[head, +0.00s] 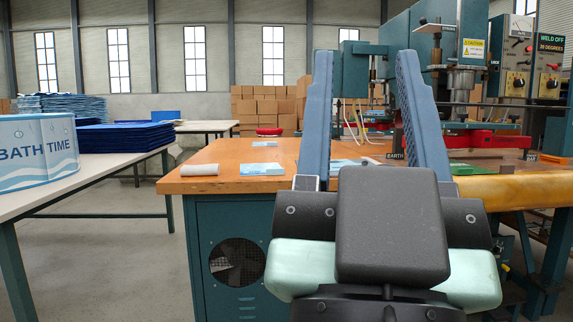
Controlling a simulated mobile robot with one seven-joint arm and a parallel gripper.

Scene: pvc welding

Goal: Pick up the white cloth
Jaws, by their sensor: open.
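A small white roll (199,170), which looks like the white cloth, lies on the near left corner of the orange wooden workbench (225,152). My gripper (366,60) is open and empty, its two blue fingers pointing up and forward, wide apart. It is in front of the workbench, to the right of the white roll and apart from it. The fingers and wrist hide part of the bench top and the machine behind.
A blue-and-white pad (262,169) lies just right of the roll. A welding machine (462,80) and a yellow padded roll (515,188) are at the right. A table at left holds a "BATH TIME" tub (38,150) and blue sheets (125,136). Floor between the tables is clear.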

